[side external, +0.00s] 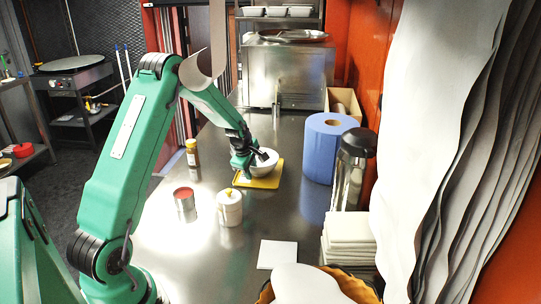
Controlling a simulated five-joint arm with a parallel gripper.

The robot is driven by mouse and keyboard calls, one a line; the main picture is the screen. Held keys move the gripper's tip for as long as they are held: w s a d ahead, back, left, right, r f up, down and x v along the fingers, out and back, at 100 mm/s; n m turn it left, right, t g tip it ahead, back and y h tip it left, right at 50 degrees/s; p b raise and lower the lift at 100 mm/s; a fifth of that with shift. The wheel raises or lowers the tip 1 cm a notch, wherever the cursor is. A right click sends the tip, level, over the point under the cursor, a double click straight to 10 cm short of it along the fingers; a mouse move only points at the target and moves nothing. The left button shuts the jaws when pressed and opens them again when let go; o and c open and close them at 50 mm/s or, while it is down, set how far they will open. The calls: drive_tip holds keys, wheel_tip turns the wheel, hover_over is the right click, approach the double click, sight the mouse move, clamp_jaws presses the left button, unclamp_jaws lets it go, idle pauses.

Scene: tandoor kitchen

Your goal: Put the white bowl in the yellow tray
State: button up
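The white bowl (267,166) is at the yellow tray (268,184), in the middle of the steel counter. It overlaps the tray's far part in this view; I cannot tell whether it rests on the tray or is held just above it. My gripper (257,157) is at the bowl's left rim, with a dark finger reaching over the rim. The bowl and the gripper body partly hide the fingers, so I cannot see whether they are closed on the rim.
Left of the tray stand a yellow-capped bottle (192,158), a red-topped can (185,204) and a white jar (230,208). A blue paper roll (329,148) and a dark-topped dispenser (350,170) stand to the right. The near counter holds a white square (277,254).

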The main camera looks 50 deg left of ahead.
drive_tip(key=shift+r, duration=0.1)
drive_tip(key=v, duration=1.2)
idle(0.6)
